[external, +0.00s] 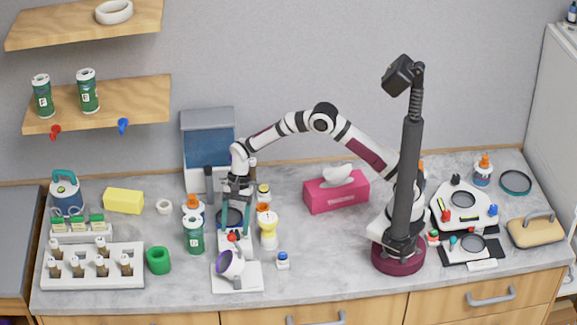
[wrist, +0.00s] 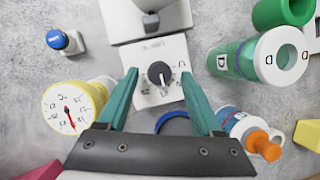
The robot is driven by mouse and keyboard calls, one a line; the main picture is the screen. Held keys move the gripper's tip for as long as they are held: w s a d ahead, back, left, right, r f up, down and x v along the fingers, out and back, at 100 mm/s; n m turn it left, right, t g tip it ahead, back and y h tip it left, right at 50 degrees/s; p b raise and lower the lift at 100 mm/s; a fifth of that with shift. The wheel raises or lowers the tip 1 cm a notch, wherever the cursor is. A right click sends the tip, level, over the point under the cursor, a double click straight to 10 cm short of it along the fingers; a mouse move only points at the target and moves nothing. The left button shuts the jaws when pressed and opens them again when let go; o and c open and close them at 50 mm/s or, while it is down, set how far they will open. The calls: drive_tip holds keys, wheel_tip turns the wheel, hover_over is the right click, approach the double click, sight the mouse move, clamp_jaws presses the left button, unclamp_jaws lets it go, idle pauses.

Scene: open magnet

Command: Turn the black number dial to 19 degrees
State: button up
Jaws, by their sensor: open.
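The black number dial (wrist: 158,73) is a round knob with a pale pointer mark, set on a white panel (wrist: 150,95) with printed numbers, in the wrist view. The numbers are too small to read surely. My gripper (wrist: 159,76) is open, its two teal fingers to the left and right of the dial with gaps between. I cannot tell how far the fingertips are above the panel.
A yellow-rimmed gauge (wrist: 70,115) with a red needle stands close by on the left in the wrist view.

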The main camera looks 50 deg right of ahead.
drive_tip(key=shift+s+a+f, duration=0.1)
drive_tip(key=shift+a+f, duration=0.15)
drive_tip(key=shift+f, duration=0.45)
clamp_jaws()
